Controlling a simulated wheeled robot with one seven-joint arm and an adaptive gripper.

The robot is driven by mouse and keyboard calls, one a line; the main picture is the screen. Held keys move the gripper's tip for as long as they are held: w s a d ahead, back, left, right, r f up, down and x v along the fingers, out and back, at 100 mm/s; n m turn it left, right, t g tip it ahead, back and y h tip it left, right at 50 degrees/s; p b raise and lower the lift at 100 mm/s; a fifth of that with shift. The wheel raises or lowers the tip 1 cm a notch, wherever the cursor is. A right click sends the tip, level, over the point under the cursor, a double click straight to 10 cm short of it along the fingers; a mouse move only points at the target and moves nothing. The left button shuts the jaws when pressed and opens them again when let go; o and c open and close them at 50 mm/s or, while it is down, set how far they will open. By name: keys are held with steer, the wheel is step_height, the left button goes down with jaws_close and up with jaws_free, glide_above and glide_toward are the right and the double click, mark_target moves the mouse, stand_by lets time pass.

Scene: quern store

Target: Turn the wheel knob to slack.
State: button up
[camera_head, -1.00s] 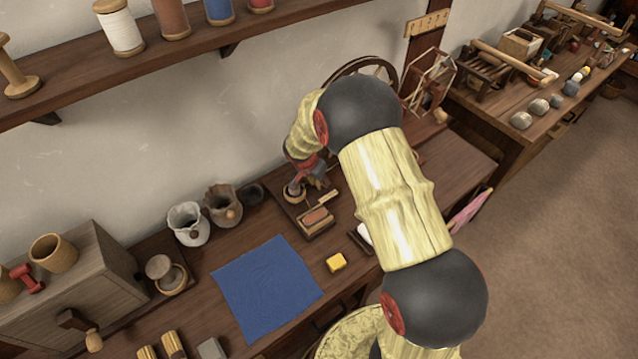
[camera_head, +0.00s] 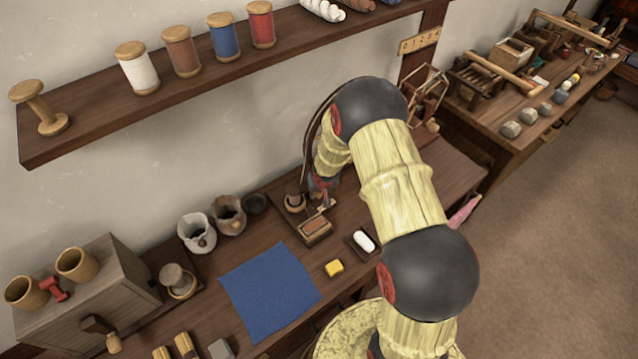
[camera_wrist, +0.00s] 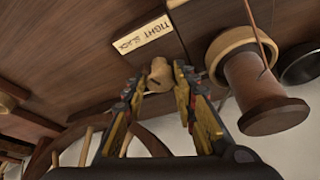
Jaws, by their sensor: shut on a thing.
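The wheel knob (camera_wrist: 160,76) is a small pale wooden piece in the wrist view. It sits between the fingertips of my gripper (camera_wrist: 157,84), which is shut on it. A cream label (camera_wrist: 143,36) beside the knob reads TIGHT and SLACK, upside down in this view. The knob's pointing direction is hard to tell. In the head view my gripper (camera_head: 322,187) is low at the back of the bench, and my arm hides much of the wheel (camera_head: 312,135). Part of the wheel's rim and spokes (camera_wrist: 150,140) shows in the wrist view.
A reddish-brown bobbin (camera_wrist: 256,88) stands close right of my gripper in the wrist view. A shelf of spools (camera_head: 100,112) hangs above.

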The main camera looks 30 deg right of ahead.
steer(key=shift+d+r+n+y+p, duration=0.2)
steer(key=shift+n+p, duration=0.3)
steer(key=shift+p, duration=1.1)
steer(key=shift+a+r+n+y+p, duration=0.2)
steer(key=shift+n+p, duration=0.3)
steer(key=shift+p, duration=1.1)
steer(key=shift+d+n+y+p, duration=0.1)
steer(key=shift+n+y+p, duration=0.3)
steer(key=shift+p, duration=1.2)
steer(key=n+p, duration=0.1)
steer(key=p, duration=0.2)
steer(key=shift+f, duration=0.1)
steer(key=shift+f+n+y+p, duration=0.3)
steer(key=shift+n+p, duration=0.4)
steer(key=shift+p, duration=0.5)
steer(key=o, duration=1.1)
steer(key=shift+o, duration=0.2)
steer(key=shift+r, duration=0.1)
steer(key=v, duration=1.1)
steer(key=shift+s+r, duration=0.2)
steer(key=shift+r, duration=0.15)
